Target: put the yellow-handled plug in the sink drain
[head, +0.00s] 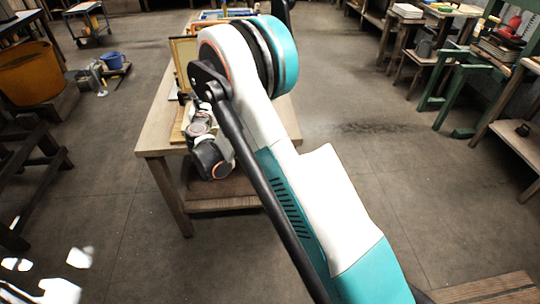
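I see no yellow-handled plug and no sink drain in the head view. My own arm, white and teal, crosses the middle of the picture and hides much of what is behind it. Its far links hang down over the near left part of a wooden table (157,139). I cannot make out the fingers of my gripper in this view.
Framed panels, one yellow-edged (183,52), stand on the table. Floor on both sides of the table is largely clear.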

